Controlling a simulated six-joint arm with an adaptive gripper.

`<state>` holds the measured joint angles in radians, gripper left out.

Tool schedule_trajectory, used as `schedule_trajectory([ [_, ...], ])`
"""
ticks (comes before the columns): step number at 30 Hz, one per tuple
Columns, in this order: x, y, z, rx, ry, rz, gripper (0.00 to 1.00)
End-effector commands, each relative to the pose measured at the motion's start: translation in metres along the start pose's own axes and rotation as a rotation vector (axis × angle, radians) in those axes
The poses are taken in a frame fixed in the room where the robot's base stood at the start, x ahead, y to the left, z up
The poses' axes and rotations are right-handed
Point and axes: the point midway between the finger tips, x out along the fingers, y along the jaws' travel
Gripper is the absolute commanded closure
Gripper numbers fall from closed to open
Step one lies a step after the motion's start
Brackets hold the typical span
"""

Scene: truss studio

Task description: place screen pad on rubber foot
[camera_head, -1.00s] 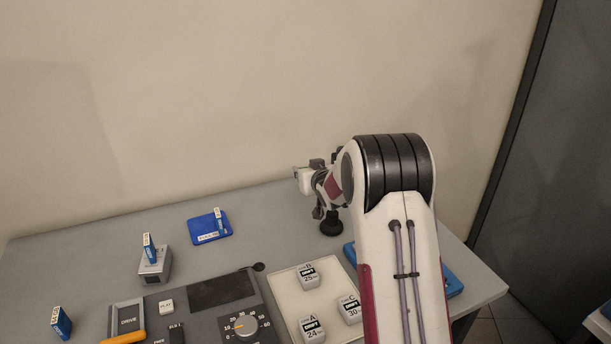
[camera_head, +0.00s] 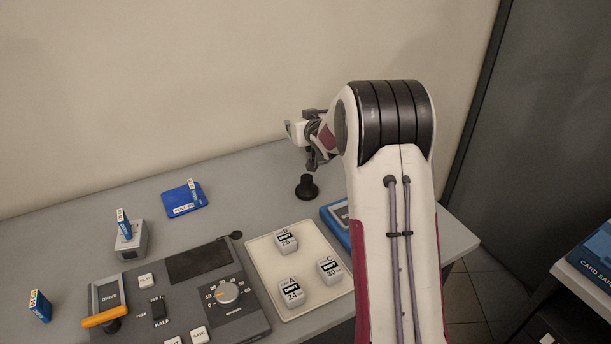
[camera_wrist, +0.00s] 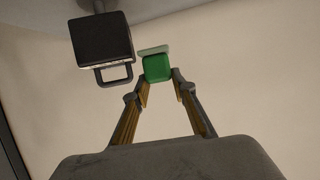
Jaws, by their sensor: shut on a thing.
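The rubber foot (camera_head: 307,190) appears to be the black round piece with a wide base standing on the grey table near its back edge. In the head view my gripper (camera_head: 314,166) is just above it and slightly right, apart from it, and partly hidden by my wrist. In the wrist view my gripper (camera_wrist: 160,76) is shut on a green block (camera_wrist: 157,67) with a pale slab across its far end. This is probably the screen pad. The head view does not show it clearly.
A black box with a loop (camera_wrist: 102,40) shows in the wrist view; I cannot tell what it is. A cream tray (camera_head: 262,262) with marked blocks, a control panel (camera_head: 190,290), a blue pad (camera_head: 178,203) and a blue item (camera_head: 338,232) lie around. The wall is behind.

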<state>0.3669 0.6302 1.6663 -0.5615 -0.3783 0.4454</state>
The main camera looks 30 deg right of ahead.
Motion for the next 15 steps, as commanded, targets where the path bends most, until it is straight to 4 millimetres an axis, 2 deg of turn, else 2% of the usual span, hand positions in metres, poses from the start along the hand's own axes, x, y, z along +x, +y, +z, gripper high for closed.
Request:
schedule_trajectory([
  [3,-0.017,0.015,-0.008,-0.001,0.002,-0.001,0.95],
  [9,-0.048,0.031,-0.013,-0.01,0.002,-0.02,0.95],
  [15,-0.082,0.031,-0.006,-0.03,-0.001,-0.072,0.95],
])
